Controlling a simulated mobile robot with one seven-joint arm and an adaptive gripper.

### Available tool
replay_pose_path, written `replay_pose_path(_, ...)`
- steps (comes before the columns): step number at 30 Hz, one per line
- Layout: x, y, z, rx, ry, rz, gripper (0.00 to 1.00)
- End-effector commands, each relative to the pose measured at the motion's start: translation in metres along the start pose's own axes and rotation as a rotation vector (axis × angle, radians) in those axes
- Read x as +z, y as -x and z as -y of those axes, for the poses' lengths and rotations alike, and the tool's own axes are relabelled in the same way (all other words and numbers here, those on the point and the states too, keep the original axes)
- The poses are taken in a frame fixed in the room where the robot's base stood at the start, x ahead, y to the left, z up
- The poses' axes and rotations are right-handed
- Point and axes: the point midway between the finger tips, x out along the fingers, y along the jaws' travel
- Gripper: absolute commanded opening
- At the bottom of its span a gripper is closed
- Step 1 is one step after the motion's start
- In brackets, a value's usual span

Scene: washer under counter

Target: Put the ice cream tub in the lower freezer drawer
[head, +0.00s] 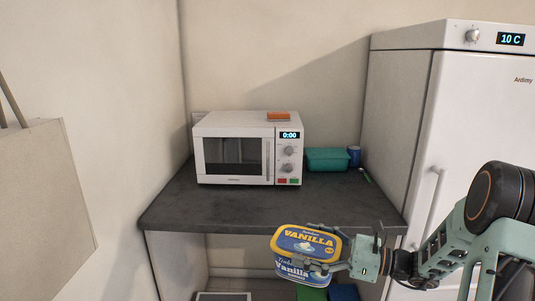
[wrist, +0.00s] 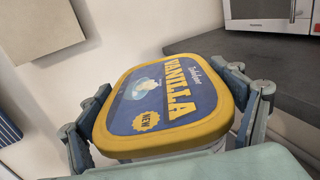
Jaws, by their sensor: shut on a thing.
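The ice cream tub (head: 303,250) has a yellow-rimmed blue lid marked "VANILLA" and shows in front of the counter's front edge. My gripper (head: 333,267) is shut on the tub and holds it in the air. In the wrist view the tub (wrist: 165,100) fills the middle, with a finger on each side of it, and its lid faces the camera. The tall white fridge-freezer (head: 465,130) stands at the right, its upper door shut and its display reading 10 C. Its lower part and any lower freezer drawer are hidden or out of frame.
A white microwave (head: 230,158) stands on the dark counter (head: 250,208), with an orange item (head: 278,116) on top. A teal container (head: 327,159) and a blue cup (head: 354,155) stand to its right. Green and blue items show below the counter. A beige panel (head: 45,200) is at the left.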

Motion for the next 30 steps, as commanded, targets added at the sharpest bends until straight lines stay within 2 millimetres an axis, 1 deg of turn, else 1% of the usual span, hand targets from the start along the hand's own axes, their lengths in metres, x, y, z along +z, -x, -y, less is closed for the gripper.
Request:
replay_pose_path(1, -0.009, 0.009, -0.005, -0.038, -0.005, 0.003, 0.41)
replay_pose_path(3, -0.021, 0.021, -0.011, -0.088, -0.005, 0.003, 0.41)
replay_pose_path(10, -0.051, 0.053, -0.029, -0.231, -0.003, 0.003, 0.41)
replay_pose_path(11, -0.049, 0.054, -0.030, -0.242, -0.001, 0.004, 0.41)
replay_pose_path(12, -0.040, 0.053, -0.029, -0.235, 0.003, 0.005, 0.41)
replay_pose_path(17, -0.027, 0.053, -0.028, -0.233, 0.003, 0.004, 0.41)
replay_pose_path(30, 0.018, 0.053, -0.027, -0.231, 0.002, 0.005, 0.41)
